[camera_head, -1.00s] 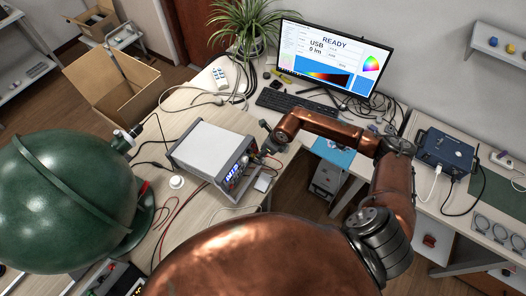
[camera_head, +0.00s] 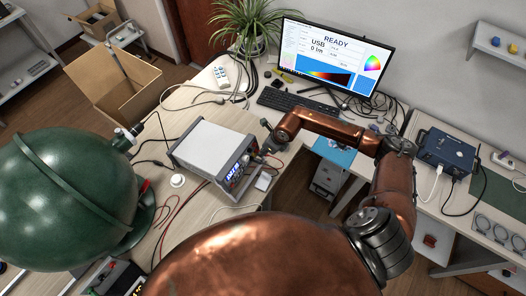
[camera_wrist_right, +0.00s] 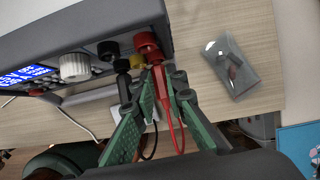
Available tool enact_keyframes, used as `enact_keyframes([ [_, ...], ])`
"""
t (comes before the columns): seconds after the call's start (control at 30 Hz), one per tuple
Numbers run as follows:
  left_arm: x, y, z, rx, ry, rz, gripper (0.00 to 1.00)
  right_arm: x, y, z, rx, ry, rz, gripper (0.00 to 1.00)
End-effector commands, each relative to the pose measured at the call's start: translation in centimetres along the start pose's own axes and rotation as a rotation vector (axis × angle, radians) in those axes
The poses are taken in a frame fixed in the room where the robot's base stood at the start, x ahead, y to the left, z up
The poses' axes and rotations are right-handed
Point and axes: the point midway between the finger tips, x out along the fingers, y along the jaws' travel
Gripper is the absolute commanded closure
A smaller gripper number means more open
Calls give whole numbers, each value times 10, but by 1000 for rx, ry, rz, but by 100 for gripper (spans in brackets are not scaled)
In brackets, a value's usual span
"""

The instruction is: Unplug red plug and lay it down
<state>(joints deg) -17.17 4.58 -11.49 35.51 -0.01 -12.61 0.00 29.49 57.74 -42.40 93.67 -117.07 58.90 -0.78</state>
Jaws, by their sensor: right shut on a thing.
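The red plug (camera_wrist_right: 161,88) has a red lead that loops down in the right wrist view. It is in line with a red terminal (camera_wrist_right: 148,46) on the front of the grey power supply (camera_head: 213,147). I cannot tell whether its tip is still inside the terminal. My right gripper (camera_wrist_right: 158,84) has its green fingers shut on the red plug, close to the panel. In the head view the right gripper (camera_head: 271,139) is small, at the supply's right side, and the plug cannot be made out. My left gripper is not in view.
A black plug (camera_wrist_right: 123,78) sits beside the red one, and a yellow terminal (camera_wrist_right: 137,62) is close by. A clear packet (camera_wrist_right: 229,66) lies on the wooden table. A large green sphere (camera_head: 65,200) stands at left. Bare table shows in front of the supply.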

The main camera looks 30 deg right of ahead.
Motion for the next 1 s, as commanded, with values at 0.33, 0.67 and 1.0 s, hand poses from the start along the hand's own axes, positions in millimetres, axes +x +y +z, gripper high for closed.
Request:
enact_keyframes([
  [0.33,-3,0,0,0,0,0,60,-4,0,-4,0,0,0,100],
  [0.67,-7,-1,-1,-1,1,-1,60,-9,0,-12,0,0,0,100],
  [1.0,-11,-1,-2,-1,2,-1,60,-14,0,-20,0,-1,0,100],
])
